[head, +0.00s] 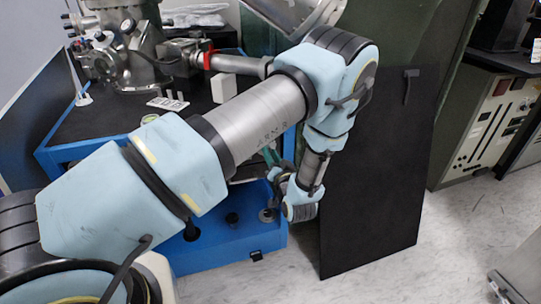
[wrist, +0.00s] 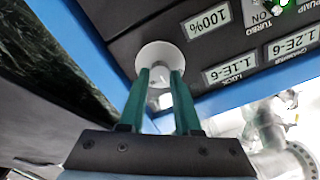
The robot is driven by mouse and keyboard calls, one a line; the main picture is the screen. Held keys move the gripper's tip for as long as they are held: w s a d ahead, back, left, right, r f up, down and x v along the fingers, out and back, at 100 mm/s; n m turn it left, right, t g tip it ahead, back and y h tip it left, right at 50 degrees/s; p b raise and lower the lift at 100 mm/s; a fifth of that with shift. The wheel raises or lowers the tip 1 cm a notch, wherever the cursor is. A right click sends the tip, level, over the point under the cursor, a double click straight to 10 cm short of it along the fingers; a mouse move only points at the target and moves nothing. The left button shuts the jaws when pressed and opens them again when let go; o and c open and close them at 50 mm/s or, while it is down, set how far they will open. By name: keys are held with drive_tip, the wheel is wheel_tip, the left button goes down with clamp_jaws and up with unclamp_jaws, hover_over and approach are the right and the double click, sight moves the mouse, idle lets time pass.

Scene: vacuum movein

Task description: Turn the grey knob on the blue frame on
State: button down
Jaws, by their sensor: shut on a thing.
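The grey knob (wrist: 159,52) is a pale round disc with a raised grip on a dark panel (wrist: 128,22), in the wrist view. The panel is set in the blue frame (wrist: 76,40). My gripper (wrist: 160,74) has two green fingers, which are shut on the knob's grip from either side. The knob's grip is partly hidden between the fingertips. In the head view, the green fingers (head: 270,156) show beside the blue frame (head: 230,250), and my arm hides the knob.
Labels reading 100% (wrist: 207,22) and 1.1E-6 (wrist: 230,70) lie beside the knob. In the head view, metal vacuum parts (head: 125,50) stand on the bench behind my arm. A tall black panel (head: 378,180) stands at right. Open floor (head: 460,235) lies farther right.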

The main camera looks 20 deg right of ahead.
drive_tip(key=shift+d+f+m, duration=0.1)
drive_tip(key=shift+m, duration=4.5)
drive_tip(key=c, duration=0.6)
unclamp_jaws()
drive_tip(key=s+a+b, duration=0.1)
drive_tip(key=s, duration=0.9)
drive_tip(key=shift+s+a, duration=0.2)
drive_tip(key=shift+s, duration=0.2)
drive_tip(key=shift+s, duration=0.1)
